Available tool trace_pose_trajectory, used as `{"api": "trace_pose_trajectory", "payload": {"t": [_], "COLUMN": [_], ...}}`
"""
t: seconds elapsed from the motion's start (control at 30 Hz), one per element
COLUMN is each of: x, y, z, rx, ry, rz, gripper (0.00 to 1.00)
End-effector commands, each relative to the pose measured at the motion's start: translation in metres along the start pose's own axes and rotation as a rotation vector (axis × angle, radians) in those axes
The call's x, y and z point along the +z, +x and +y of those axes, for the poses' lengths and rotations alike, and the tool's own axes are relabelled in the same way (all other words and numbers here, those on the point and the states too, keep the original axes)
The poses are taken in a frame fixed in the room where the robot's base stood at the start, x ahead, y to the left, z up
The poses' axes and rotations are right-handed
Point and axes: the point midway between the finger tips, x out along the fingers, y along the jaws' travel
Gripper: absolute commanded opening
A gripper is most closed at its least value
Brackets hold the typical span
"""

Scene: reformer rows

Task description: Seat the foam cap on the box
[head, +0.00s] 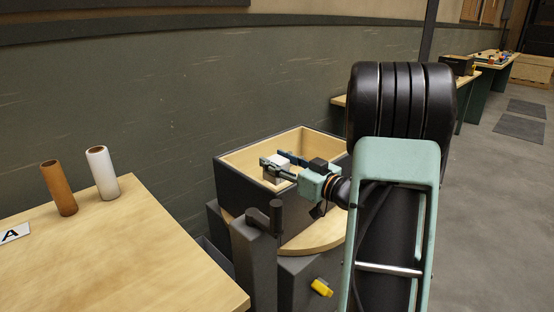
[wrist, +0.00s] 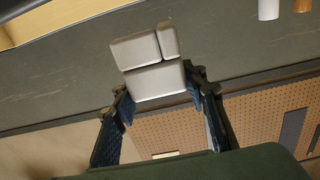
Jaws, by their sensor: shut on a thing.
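The foam cap (wrist: 148,75) is a pale grey-white block with grooves dividing its face, large in the wrist view. My gripper (wrist: 160,92) is shut on it, with a dark blue finger on each side. In the head view the cap (head: 277,171) shows as a small white piece between the fingers of my gripper (head: 276,166). The box (head: 238,190) is dark outside and pale wood inside, with its top open. The gripper and cap appear over its opening; their height above the rim is hard to tell. The gripper covers part of the inside.
The box stands on a round wooden top (head: 318,238) near grey posts with a dark handle (head: 262,216). A yellow piece (head: 321,287) is below. At left, a wooden table (head: 120,245) bears a brown roll (head: 59,190), a white roll (head: 102,174) and an "A" card (head: 14,234).

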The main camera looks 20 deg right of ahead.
Motion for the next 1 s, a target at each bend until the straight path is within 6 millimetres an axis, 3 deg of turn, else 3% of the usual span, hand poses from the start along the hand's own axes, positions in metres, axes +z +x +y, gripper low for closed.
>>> {"api": "trace_pose_trajectory", "payload": {"t": [0.1, 0.33, 1.0], "x": [0.017, 0.034, 0.037], "y": [0.000, 0.000, 0.000], "z": [0.000, 0.000, 0.000], "rx": [0.000, 0.000, 0.001], "ry": [0.002, 0.001, 0.000], "rz": [0.000, 0.000, 0.001], "gripper": [0.23, 0.23, 0.23]}}
